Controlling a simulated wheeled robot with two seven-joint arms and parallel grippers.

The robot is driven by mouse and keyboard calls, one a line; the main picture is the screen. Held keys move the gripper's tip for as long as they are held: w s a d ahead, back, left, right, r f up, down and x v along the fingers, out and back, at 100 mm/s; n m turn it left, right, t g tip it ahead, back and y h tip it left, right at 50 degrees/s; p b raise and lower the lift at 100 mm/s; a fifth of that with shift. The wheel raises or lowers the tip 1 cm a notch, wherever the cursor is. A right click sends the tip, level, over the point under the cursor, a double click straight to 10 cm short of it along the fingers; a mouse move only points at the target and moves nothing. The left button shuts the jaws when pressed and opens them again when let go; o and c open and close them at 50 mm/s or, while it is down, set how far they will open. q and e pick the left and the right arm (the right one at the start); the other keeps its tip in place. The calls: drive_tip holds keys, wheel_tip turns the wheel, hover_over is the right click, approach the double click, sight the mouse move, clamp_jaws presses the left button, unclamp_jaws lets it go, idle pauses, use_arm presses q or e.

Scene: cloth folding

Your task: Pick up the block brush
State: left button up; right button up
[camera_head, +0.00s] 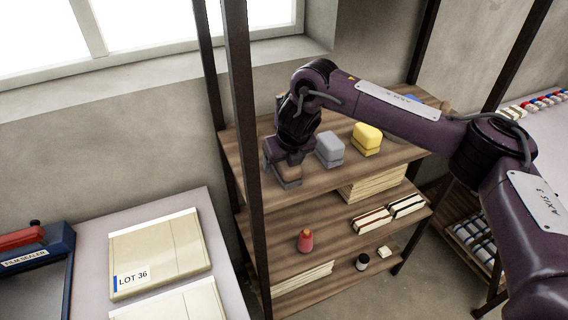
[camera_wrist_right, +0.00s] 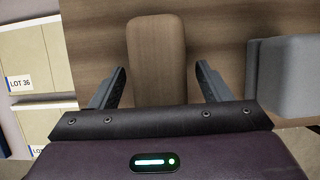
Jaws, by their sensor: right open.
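The block brush (camera_wrist_right: 157,50) has a brown wooden, rounded block body. In the right wrist view it lies between the two fingers of my right gripper (camera_wrist_right: 159,82), with a gap on each side. In the head view my right gripper (camera_head: 285,160) points down at the left end of the upper wooden shelf, at the brush (camera_head: 290,172), which it partly hides. The right gripper is open and does not hold the brush. My left gripper is not in view.
A grey block (camera_head: 329,149) stands just right of the brush, and a yellow block (camera_head: 367,138) stands farther right on the same shelf (camera_head: 328,179). A dark upright post (camera_head: 243,130) rises close to the left. Lower shelves hold a red bottle (camera_head: 305,240) and boxes.

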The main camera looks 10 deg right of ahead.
drive_tip(key=shift+c, duration=0.3)
drive_tip(key=c, duration=1.1)
drive_tip(key=shift+o, duration=0.2)
drive_tip(key=shift+r+p, duration=0.35)
wheel_tip(320, 180, up, 4)
drive_tip(key=shift+w+r+b, duration=0.1)
drive_tip(key=shift+b, duration=1)
wheel_tip(320, 180, up, 6)
drive_tip(key=shift+f, duration=0.2)
